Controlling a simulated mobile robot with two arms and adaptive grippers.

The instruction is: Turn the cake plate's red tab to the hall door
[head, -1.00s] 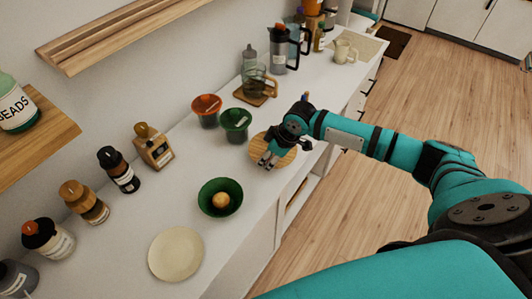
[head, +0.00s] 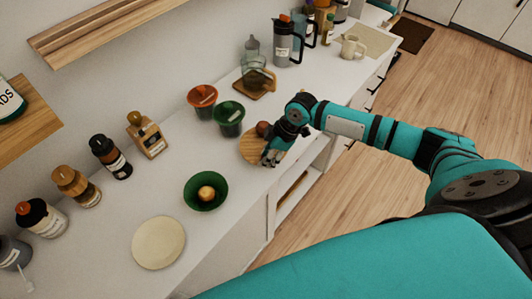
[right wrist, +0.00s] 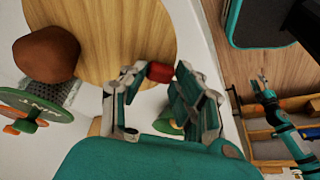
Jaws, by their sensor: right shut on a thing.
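The cake plate (head: 252,146) is a round wooden disc on the white counter; it also shows in the right wrist view (right wrist: 112,35). A brown round cake-like thing (right wrist: 46,54) sits on it, also visible in the head view (head: 263,128). The red tab (right wrist: 160,72) is at the plate's edge in the right wrist view. My right gripper (head: 270,159) is at the plate's near right edge, its fingers (right wrist: 155,78) shut on the red tab. In the head view the gripper hides the tab. I cannot identify the hall door.
A green bowl (head: 190,193) holding a round item and a cream plate (head: 158,243) stand in front. Red (head: 202,101) and green (head: 229,118) cups stand left of the plate. A glass mug (head: 256,72) is behind. Open floor (head: 420,100) lies right of the counter.

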